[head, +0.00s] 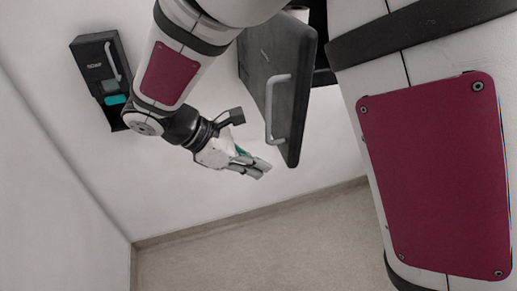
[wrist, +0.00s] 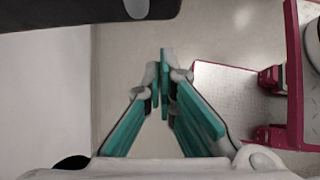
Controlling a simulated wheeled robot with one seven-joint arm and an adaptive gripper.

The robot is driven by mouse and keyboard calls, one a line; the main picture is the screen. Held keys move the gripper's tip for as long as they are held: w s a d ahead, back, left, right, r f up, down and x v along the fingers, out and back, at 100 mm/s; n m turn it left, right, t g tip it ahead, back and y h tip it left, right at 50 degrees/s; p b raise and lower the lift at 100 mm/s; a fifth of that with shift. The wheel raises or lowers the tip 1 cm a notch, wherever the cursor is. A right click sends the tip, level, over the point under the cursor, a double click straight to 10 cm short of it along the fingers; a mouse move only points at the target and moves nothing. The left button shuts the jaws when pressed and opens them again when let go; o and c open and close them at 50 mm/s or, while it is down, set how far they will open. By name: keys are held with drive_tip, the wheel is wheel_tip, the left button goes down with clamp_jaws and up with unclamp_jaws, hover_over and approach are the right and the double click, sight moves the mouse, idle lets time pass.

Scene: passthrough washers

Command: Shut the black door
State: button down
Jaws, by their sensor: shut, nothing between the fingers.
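The black door (head: 284,75) stands open, swung out from the wall, with a light grey bar handle (head: 272,108) on the face turned to the head camera. A dark opening (head: 322,62) shows partly behind it; my arm hides the rest. My gripper (head: 265,170) is just left of and below the door's lower end, empty, with its fingers together. In the wrist view the teal-padded fingers (wrist: 162,78) meet near the middle. A dark panel (wrist: 60,12), seemingly the door, crosses the top left there, with a grey handle end (wrist: 137,8). Contact with the door is not clear.
A second black wall unit (head: 101,72) with a grey handle and a teal part hangs at the left. White walls meet in a corner (head: 130,242) at lower left. The beige floor (head: 270,255) below is clear. My arm fills the right of the head view.

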drive_tip(key=shift+w+d, duration=0.1)
drive_tip(key=shift+d, duration=0.3)
drive_tip(key=shift+d, duration=0.15)
